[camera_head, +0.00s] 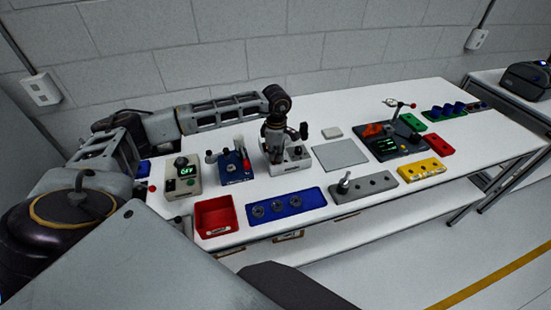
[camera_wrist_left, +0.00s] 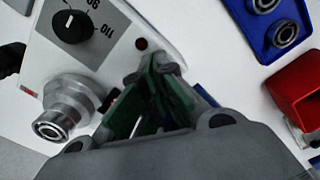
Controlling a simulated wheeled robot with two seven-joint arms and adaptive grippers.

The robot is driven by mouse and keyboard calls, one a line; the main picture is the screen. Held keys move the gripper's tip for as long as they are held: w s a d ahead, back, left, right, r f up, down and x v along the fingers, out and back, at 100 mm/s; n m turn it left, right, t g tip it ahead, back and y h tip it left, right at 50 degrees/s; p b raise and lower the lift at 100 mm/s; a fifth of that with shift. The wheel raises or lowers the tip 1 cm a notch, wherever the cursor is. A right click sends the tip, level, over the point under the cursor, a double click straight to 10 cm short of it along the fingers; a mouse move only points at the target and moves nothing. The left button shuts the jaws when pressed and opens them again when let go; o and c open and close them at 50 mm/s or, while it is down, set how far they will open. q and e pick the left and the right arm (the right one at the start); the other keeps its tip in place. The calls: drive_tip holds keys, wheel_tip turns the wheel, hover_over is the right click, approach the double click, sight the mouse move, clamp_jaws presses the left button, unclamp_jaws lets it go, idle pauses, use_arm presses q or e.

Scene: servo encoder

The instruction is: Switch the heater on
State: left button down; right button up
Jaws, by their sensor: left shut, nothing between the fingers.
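The heater (camera_head: 290,166) is a pale box on the table, partly hidden behind my left gripper (camera_head: 274,148). In the left wrist view the heater (camera_wrist_left: 110,70) shows a black dial (camera_wrist_left: 72,27) marked 90 and 110. A small dark red round part (camera_wrist_left: 142,44) sits near its edge, and a metal spindle with a ring (camera_wrist_left: 62,115) stands on it. My left gripper (camera_wrist_left: 155,100) is shut and empty, its green finger pads together close over the heater; I cannot tell whether it touches. My right gripper is not in view.
Left of the heater stand a blue device (camera_head: 235,170) and a box with a green display (camera_head: 183,174). In front are a red bin (camera_head: 215,216) and a blue tray with rings (camera_head: 317,198). A grey mat (camera_head: 340,154) lies clear to the right.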

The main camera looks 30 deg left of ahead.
use_arm(q)
drive_tip(key=shift+f, duration=0.35)
idle(0.3)
drive_tip(key=shift+r, duration=0.15)
drive_tip(key=shift+r+p, duration=1.5)
drive_tip(key=shift+r, duration=1.95)
drive_tip(key=shift+f, duration=0.1)
